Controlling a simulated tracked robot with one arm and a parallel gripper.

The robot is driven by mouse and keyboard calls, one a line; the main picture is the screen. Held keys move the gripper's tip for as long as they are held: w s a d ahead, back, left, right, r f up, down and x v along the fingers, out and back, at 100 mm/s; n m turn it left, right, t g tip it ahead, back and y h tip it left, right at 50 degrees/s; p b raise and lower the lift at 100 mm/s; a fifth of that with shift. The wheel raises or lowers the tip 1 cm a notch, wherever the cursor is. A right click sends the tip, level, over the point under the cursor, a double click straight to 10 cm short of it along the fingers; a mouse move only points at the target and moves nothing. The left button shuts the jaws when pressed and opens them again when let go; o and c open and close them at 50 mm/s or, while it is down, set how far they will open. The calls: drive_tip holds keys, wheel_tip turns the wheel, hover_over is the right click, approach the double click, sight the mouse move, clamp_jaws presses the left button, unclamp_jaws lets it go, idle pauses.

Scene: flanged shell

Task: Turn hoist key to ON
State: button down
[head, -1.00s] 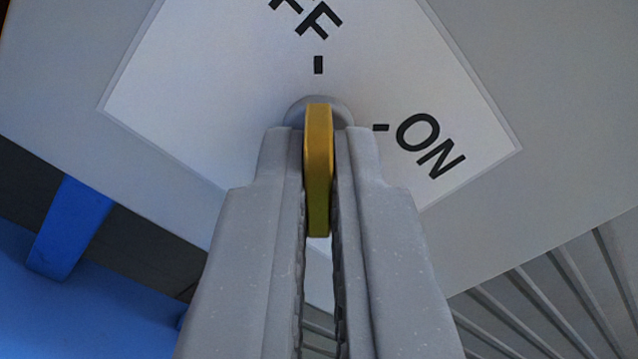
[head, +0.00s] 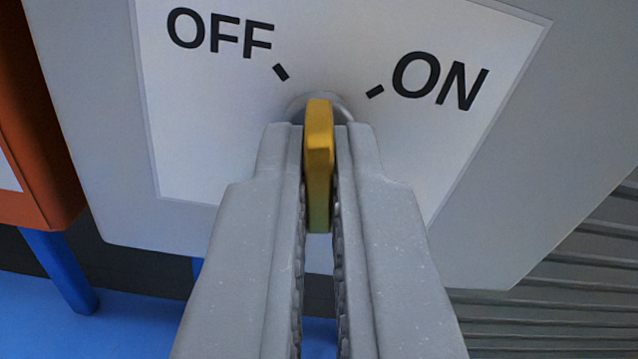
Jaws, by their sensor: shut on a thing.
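The yellow hoist key (head: 319,150) stands upright in the middle of the head view, in front of a round grey boss (head: 338,101) on a white label plate (head: 200,150). My gripper (head: 319,160) is shut on the key, one finger on each side. The top of the key lies between the OFF tick (head: 281,72) at upper left and the ON tick (head: 375,91) at upper right, in line with neither. The fingers hide part of the key's sides and the lower plate.
The label is on a grey box (head: 540,110). An orange-red box (head: 35,120) is at the left edge. A blue post (head: 60,270) and blue surface (head: 130,325) lie below left. Grey ribbed panelling (head: 570,300) is at lower right.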

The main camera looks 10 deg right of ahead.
drive_tip(key=m+b, duration=0.2)
drive_tip(key=m, duration=0.3)
drive_tip(key=m+b, duration=0.3)
drive_tip(key=m, duration=0.3)
drive_tip(key=shift+a+f, duration=0.1)
drive_tip(key=shift+f, duration=0.1)
drive_tip(key=shift+b, duration=0.3)
drive_tip(key=c, duration=1.6)
unclamp_jaws()
drive_tip(key=shift+s+r+b, duration=0.15)
drive_tip(key=shift+b, duration=0.15)
